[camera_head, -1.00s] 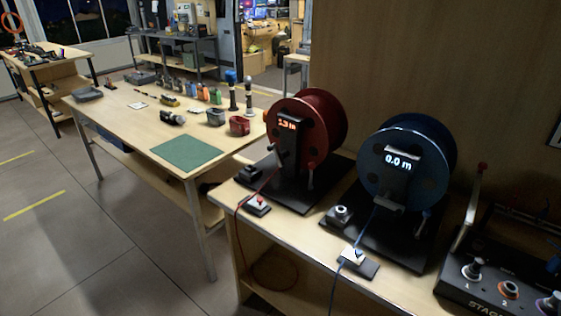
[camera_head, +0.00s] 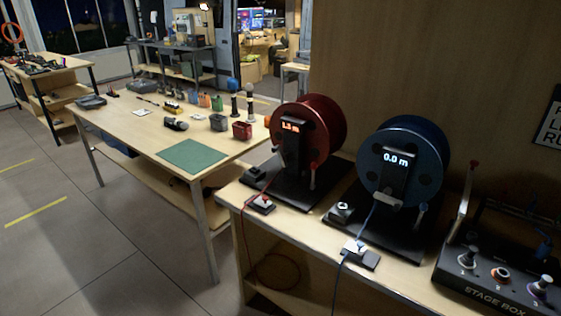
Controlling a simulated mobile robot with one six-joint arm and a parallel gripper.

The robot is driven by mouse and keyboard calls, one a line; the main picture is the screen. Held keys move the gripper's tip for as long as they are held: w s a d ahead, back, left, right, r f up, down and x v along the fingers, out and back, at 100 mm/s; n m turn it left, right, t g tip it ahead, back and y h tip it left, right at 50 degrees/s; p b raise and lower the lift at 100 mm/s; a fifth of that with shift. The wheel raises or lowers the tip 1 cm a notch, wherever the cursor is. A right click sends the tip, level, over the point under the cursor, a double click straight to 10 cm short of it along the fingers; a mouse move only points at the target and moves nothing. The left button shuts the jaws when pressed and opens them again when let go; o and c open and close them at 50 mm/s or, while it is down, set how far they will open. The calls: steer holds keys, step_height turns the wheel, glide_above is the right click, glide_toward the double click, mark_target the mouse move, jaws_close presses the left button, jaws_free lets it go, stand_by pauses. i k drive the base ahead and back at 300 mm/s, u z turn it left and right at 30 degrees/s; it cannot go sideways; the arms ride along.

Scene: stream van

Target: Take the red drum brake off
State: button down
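The red cable drum (camera_head: 325,128) stands upright on a dark base plate (camera_head: 281,189) on the wooden bench at centre. Its small display reads about 1.3 m, though the digits are slightly blurred. A pale lever (camera_head: 313,178) shows at the right of its stand, and a small dark block (camera_head: 254,173) sits at the left of its base. I cannot tell which part is the brake. A red cable (camera_head: 243,235) runs from the drum over the bench edge and hangs in a loop below. My gripper is not in view.
A blue drum (camera_head: 427,150) reading 0.0 m stands close on the right. The stage box (camera_head: 495,290) sits farther right. A worktable with a green mat (camera_head: 192,157) and several small items stands left. Floor (camera_head: 70,225) at left is clear.

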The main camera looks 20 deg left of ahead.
mark_target(313, 176)
steer(key=k, duration=0.2)
steer(key=u, duration=2.15)
steer(key=k, duration=0.65)
steer(key=z, duration=0.25)
steer(key=i, duration=1.65)
steer(key=u, duration=0.2)
